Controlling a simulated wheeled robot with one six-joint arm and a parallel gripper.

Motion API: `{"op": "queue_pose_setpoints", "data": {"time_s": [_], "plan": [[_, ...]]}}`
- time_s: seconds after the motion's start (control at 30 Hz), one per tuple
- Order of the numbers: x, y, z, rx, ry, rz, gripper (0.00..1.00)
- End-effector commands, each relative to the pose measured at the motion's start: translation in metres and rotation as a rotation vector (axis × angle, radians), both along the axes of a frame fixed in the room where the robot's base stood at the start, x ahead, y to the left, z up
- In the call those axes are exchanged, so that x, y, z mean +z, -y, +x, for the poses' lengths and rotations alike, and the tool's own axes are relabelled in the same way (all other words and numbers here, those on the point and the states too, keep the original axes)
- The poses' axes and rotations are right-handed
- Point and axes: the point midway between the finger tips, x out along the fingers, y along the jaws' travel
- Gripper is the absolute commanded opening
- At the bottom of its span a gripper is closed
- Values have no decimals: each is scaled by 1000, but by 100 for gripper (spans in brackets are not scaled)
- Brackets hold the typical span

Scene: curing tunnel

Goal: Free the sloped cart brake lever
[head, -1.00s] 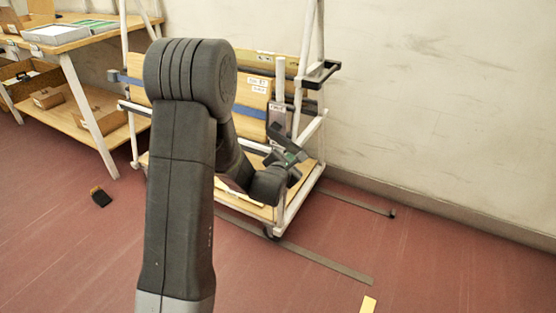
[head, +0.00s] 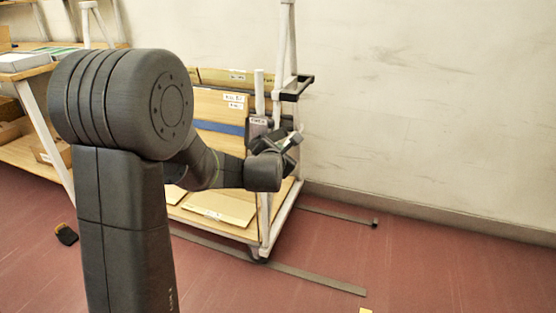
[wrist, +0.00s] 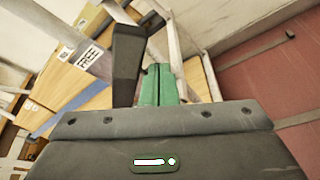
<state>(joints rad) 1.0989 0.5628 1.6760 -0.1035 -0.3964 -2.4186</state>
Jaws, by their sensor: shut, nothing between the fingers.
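The sloped cart brake lever appears to be the dark, tapered bar (wrist: 127,62) in the wrist view, just left of my fingers. My gripper (wrist: 160,84) has its green fingertips together with nothing between them. The fingers are beside the lever, not around it; I cannot tell whether they touch it. A pale plate with a printed label (wrist: 90,57) is left of the lever. In the head view my gripper (head: 292,140) is at the cart's near right corner post, and the lever is hard to separate from it. The white-framed cart (head: 283,222) carries boards.
A wooden bench (head: 32,70) with trays stands at the left. The wall (head: 430,100) is behind and right of the cart. Grey floor strips (head: 310,279) run beside the cart. A small dark item (head: 66,234) lies on the red floor. The right floor is mostly clear.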

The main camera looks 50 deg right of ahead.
Motion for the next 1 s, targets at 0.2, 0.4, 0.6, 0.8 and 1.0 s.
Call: {"op": "queue_pose_setpoints", "data": {"time_s": [0.2,0.4,0.6,0.8,1.0], "plan": [[8,0,-1,-1,0,-1,0],[13,0,0,1,0,-2,0],[16,0,0,2,2,-6,0],[18,1,1,3,4,-10,0],[18,1,1,3,5,-13,0]]}}
